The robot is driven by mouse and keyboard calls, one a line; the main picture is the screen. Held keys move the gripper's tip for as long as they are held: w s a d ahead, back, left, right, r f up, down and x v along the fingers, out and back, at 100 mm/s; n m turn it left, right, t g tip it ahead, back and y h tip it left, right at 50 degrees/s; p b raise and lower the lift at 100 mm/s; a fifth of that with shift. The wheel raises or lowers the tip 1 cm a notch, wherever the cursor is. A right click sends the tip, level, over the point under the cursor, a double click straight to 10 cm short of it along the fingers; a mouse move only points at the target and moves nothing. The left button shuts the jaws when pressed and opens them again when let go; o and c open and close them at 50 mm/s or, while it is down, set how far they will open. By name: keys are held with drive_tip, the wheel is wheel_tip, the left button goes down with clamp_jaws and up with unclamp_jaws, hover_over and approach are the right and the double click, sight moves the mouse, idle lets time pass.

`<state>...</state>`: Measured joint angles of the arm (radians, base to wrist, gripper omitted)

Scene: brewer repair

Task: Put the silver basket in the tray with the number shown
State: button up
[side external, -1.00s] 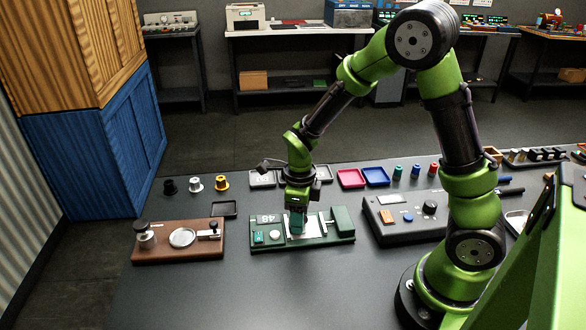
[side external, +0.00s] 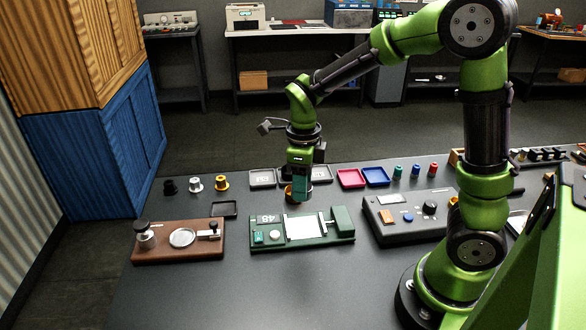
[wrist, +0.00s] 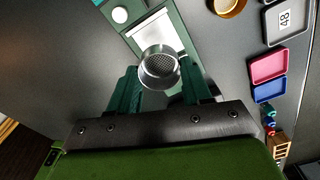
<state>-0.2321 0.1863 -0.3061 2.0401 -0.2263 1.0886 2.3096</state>
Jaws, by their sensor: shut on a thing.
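The silver basket (wrist: 159,65), a round metal cup with a mesh bottom, is held between the green fingers of my gripper (wrist: 160,88) in the wrist view. In the side view my gripper (side external: 301,196) is shut and raised above the back edge of the green device (side external: 315,243); the basket is not clearly visible there. The green device bears the number 48. A grey tray marked 48 (wrist: 285,20) lies at the upper right of the wrist view, beside the pink tray. In the side view it appears as the grey tray (side external: 321,173) just behind my gripper.
Another grey tray (side external: 262,178) lies to the left; its number is hard to read. A gold basket (wrist: 228,6) lies near the 48 tray. A pink tray (side external: 351,178) and a blue tray (side external: 376,176) lie to the right. A brown device (side external: 178,253) stands left.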

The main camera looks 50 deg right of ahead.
drive_tip(key=s+d+f+m, duration=0.1)
drive_tip(key=d, duration=0.3)
drive_tip(key=s+d+f+m, duration=0.2)
drive_tip(key=d, duration=0.3)
drive_tip(key=s+d+f+m, duration=0.2)
drive_tip(key=d, duration=0.3)
drive_tip(key=shift+s, duration=0.15)
drive_tip(key=w+d, duration=0.2)
drive_tip(key=w, duration=0.2)
drive_tip(key=w+d+f, duration=0.1)
drive_tip(key=w+d, duration=0.2)
drive_tip(key=w, duration=0.2)
drive_tip(key=w+d, duration=0.2)
drive_tip(key=w, duration=0.3)
drive_tip(key=shift+d+f, duration=0.2)
drive_tip(key=shift+f, duration=0.1)
drive_tip(key=shift+w+d+f, duration=0.1)
drive_tip(key=shift+w+f, duration=0.05)
drive_tip(key=shift+f, duration=1.65)
drive_tip(key=shift+f, duration=0.2)
drive_tip(key=o, duration=1.1)
drive_tip(key=shift+o, duration=0.2)
